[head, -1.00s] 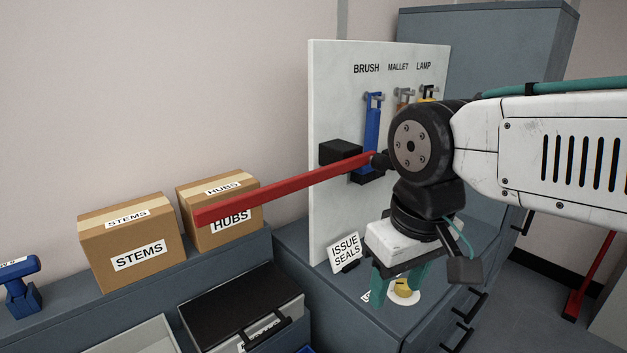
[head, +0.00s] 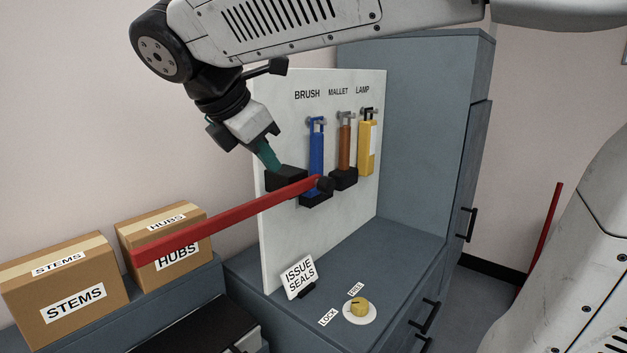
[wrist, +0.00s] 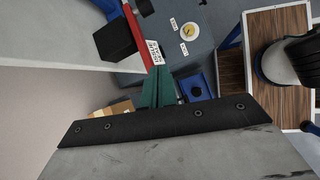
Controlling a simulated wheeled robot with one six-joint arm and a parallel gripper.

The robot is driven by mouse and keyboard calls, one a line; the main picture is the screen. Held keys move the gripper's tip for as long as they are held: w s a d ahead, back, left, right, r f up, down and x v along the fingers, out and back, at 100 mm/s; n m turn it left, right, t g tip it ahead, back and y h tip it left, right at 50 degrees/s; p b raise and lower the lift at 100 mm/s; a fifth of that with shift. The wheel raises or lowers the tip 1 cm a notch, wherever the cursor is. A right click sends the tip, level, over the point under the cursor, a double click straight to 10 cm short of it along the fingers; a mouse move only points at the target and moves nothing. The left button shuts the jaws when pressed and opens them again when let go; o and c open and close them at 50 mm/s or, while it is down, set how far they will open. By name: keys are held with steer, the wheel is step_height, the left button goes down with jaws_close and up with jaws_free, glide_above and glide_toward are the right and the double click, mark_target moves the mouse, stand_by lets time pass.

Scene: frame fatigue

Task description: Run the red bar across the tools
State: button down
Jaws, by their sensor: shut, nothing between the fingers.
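The red bar (head: 225,220) sticks out leftward from a dark pivot (head: 325,184) on the white tool board (head: 335,215). It is not lying across the tools. The blue brush (head: 316,145), brown mallet (head: 345,145) and yellow lamp (head: 367,150) hang from hooks on the board. My gripper (head: 275,166) is shut and empty, its teal fingertips close to a black block (head: 287,179) at the board's left edge, above the bar. In the wrist view the gripper (wrist: 155,88) points toward the bar (wrist: 131,48); contact cannot be told.
An ISSUE SEALS sign (head: 299,277) and a yellow knob (head: 359,307) marked LOCK stand on the grey cabinet top (head: 400,255). STEMS (head: 65,290) and HUBS (head: 165,245) boxes sit at left. A tall grey cabinet (head: 420,140) stands behind the board.

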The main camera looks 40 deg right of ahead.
steer(key=shift+s+d+r+n+h, duration=0.15)
steer(key=shift+r+n, duration=0.1)
steer(key=shift+n, duration=0.2)
steer(key=shift+w+d+r+n+h, duration=0.1)
steer(key=shift+d+r+n, duration=0.1)
steer(key=shift+r+n, duration=0.15)
steer(key=shift+s+d+r+n+h, duration=0.1)
steer(key=shift+d+r+n, duration=0.1)
steer(key=shift+n, duration=0.3)
glide_toward(322, 190)
step_height(322, 190, down, 4)
steer(key=shift+s+d+f, duration=0.1)
steer(key=shift+s, duration=0.05)
steer(key=shift+w+d+f, duration=0.1)
steer(key=shift+w+d, duration=0.15)
steer(key=shift+d, duration=0.6)
steer(key=shift+w+d+f, duration=0.1)
steer(key=shift+w+d, duration=0.15)
steer(key=shift+d, duration=0.65)
steer(key=shift+w+d, duration=0.1)
